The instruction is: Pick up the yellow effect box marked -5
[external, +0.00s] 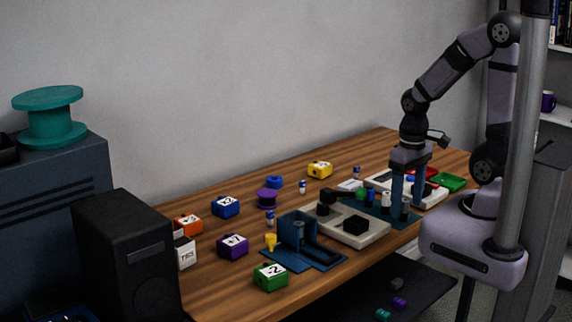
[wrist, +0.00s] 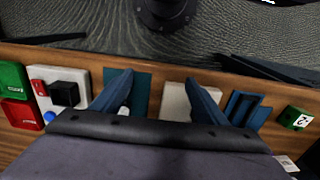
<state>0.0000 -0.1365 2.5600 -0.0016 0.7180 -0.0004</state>
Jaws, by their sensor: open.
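The yellow effect box (external: 319,170) sits on the far side of the wooden table, near the wall, in the external view. Its top has a white label with a dark mark too small to read. I cannot make it out in the wrist view. My gripper (external: 408,200) points down over the right part of the table, to the right of the yellow box and well apart from it. In the wrist view my gripper (wrist: 160,77) has its two blue fingers spread apart with nothing held between them.
Blue (external: 226,207), purple (external: 232,246), orange (external: 188,225) and green (external: 270,277) boxes stand at the left and front. A blue fixture (external: 300,235) and a beige device (external: 370,236) fill the middle. Small bottles stand near the yellow box.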

